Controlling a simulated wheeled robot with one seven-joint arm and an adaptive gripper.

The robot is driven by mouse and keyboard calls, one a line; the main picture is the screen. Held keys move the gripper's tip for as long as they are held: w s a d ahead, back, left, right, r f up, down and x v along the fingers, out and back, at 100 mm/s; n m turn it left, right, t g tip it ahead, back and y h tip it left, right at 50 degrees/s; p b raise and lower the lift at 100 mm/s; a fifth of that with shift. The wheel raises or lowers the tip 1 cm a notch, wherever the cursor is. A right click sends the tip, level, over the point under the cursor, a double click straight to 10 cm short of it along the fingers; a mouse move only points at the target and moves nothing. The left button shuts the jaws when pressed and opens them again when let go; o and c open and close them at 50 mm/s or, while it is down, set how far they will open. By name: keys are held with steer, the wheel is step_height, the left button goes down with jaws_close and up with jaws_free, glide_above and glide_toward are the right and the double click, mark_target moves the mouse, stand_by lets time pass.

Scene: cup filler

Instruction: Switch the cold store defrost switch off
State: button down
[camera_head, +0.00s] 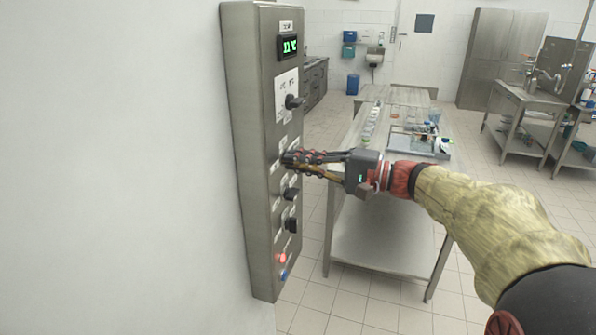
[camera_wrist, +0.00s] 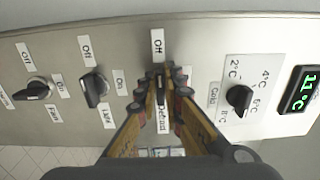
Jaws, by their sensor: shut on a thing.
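The defrost switch (camera_wrist: 160,86) is a small dark knob on the steel control panel (camera_head: 250,130). In the wrist view it sits between an "Off" label (camera_wrist: 157,42) and a "Defrost" label (camera_wrist: 164,132), with an "On" label (camera_wrist: 120,82) to its left. My gripper (camera_wrist: 160,88) is shut on the knob, one finger on each side. The visible part of the knob looks upright in this view, in line with "Off"; its exact angle is partly hidden. In the head view my gripper (camera_head: 287,159) reaches the panel from the right, and its fingers hide the knob.
A temperature dial (camera_wrist: 239,99) and green display (camera_wrist: 300,90) are to the right in the wrist view. The light knob (camera_wrist: 96,89) and another knob (camera_wrist: 38,88) are to the left. Red (camera_head: 281,258) and blue (camera_head: 284,274) buttons are low on the panel. A steel table (camera_head: 385,235) stands behind my arm.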

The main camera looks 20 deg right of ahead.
steer(key=shift+f, duration=0.1)
stand_by(0.4)
steer(key=c, duration=1.9)
jaws_free()
steer(key=v, duration=1.2)
